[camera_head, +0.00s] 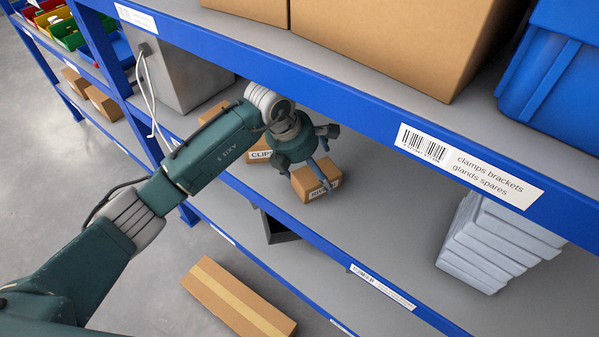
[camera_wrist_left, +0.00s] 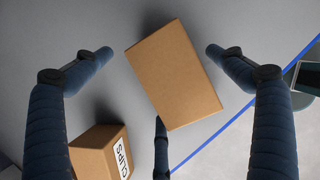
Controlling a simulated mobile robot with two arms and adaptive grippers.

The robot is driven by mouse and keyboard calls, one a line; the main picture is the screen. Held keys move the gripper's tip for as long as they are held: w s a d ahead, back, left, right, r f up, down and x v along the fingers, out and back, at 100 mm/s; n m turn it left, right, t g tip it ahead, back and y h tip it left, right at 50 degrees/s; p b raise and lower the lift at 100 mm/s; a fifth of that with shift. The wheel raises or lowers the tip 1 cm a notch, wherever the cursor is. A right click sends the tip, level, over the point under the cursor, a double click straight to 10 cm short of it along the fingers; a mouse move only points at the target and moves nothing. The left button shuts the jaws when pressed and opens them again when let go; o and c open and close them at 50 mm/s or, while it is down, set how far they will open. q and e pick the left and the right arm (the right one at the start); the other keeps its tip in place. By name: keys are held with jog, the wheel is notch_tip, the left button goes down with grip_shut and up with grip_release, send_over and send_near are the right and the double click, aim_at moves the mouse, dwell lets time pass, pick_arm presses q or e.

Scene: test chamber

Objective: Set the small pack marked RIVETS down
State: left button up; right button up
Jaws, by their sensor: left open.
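The small pack (camera_head: 314,179) is a brown cardboard box resting on the lower shelf, near its front edge. Its white label is partly covered by a finger in the head view, and I cannot read it fully. My left gripper (camera_head: 312,165) is directly over it with fingers spread. In the left wrist view the pack (camera_wrist_left: 175,75) lies between the open fingers of the gripper (camera_wrist_left: 158,55), with gaps at both sides; a third finger is near its lower edge. My right gripper is not in view.
A box marked CLIPS (camera_head: 260,155) stands left of the pack, also in the wrist view (camera_wrist_left: 98,155). The blue upper shelf beam (camera_head: 350,105) runs above. Pale stacked trays (camera_head: 490,245) stand at right. Bare shelf (camera_head: 390,200) lies between. A long box (camera_head: 238,297) is below.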

pick_arm(q)
jog(key=shift+a+r+b, duration=0.15)
jog(key=shift+r+b, duration=0.25)
jog(key=shift+b, duration=0.3)
jog(key=s+a+b, duration=0.1)
jog(key=s+a, duration=0.1)
jog(key=a, duration=0.1)
jog(key=s+a+b, duration=0.1)
jog(key=s+a, duration=0.1)
jog(key=a, duration=0.1)
jog(key=s+a+b, duration=0.1)
jog(key=s+a, duration=0.1)
jog(key=a, duration=0.1)
jog(key=shift+s+a+r, duration=0.1)
jog(key=shift+s+a, duration=0.1)
jog(key=shift+s, duration=0.05)
jog(key=shift+s+a, duration=0.2)
jog(key=shift+a, duration=0.1)
jog(key=shift+r, duration=0.1)
